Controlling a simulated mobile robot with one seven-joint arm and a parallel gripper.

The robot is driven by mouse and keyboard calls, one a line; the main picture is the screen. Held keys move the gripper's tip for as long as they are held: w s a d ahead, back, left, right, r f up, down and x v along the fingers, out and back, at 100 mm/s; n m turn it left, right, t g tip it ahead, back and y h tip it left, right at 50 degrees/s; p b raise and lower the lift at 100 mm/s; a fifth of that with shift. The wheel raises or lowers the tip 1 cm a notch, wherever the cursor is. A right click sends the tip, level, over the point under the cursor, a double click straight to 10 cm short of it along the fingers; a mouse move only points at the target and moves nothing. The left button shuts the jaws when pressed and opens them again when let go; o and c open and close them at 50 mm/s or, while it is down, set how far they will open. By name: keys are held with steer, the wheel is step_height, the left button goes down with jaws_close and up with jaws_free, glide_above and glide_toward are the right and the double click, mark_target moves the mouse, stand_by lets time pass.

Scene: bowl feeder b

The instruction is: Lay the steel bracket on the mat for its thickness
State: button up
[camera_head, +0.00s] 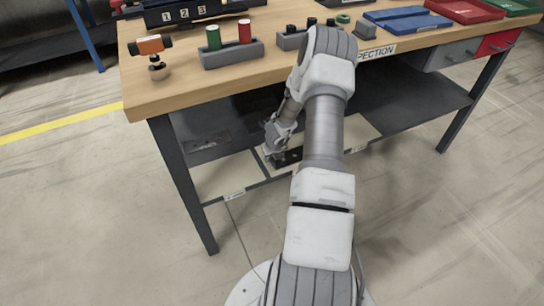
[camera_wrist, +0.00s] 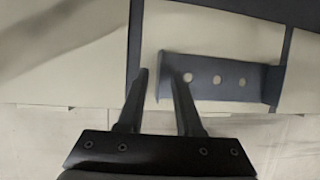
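The steel bracket (camera_wrist: 225,80) is a dark blue-grey plate with several holes and bent ends. In the wrist view it lies over the middle pale mat (camera_wrist: 215,30), its right end at the dark divider. My gripper (camera_wrist: 157,76) is open. The bracket's upright left end shows between the two fingertips, with gaps visible; contact cannot be told. In the head view my gripper (camera_head: 277,142) reaches down in front of the bench to the low pale mats. Left (camera_head: 225,174) and right (camera_head: 358,131) mats carry labels too small to read. My arm partly hides the middle one.
The wooden workbench (camera_head: 185,88) stands above, with a dark lower shelf (camera_head: 410,108) behind my arm. On top are a grey holder (camera_head: 232,54) with green and red cylinders, an orange-headed device (camera_head: 152,46) and blue trays (camera_head: 405,18). Bench legs (camera_head: 185,185) stand nearby.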

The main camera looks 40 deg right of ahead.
steer(key=p+v, duration=0.3)
steer(key=v, duration=0.9)
stand_by(0.3)
